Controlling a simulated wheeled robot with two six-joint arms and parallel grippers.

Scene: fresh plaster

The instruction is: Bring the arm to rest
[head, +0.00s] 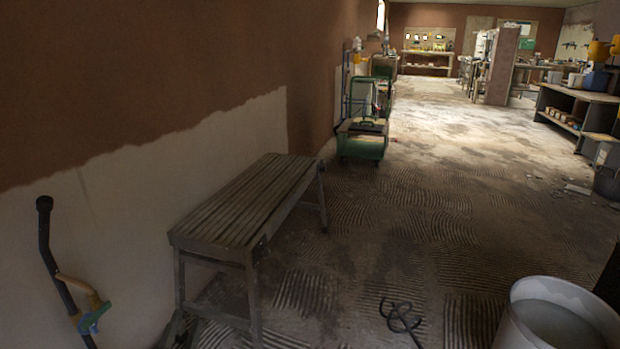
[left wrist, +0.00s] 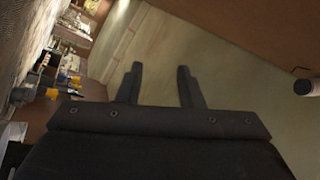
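My left gripper (left wrist: 160,66) shows in the left wrist view with its two dark fingers apart. Nothing is between the fingers, and they touch nothing that I can see. Behind them is a pale, blurred surface. I cannot make out either gripper in the head view. My right gripper is not in view.
A slatted wooden bench (head: 245,205) stands along the left plaster wall. A black pole-like tool (head: 60,275) leans at the left. A white bucket (head: 560,315) stands at the front right, near a curled black rod (head: 400,318). A green cart (head: 362,140) stands beyond; mid-floor is mostly clear.

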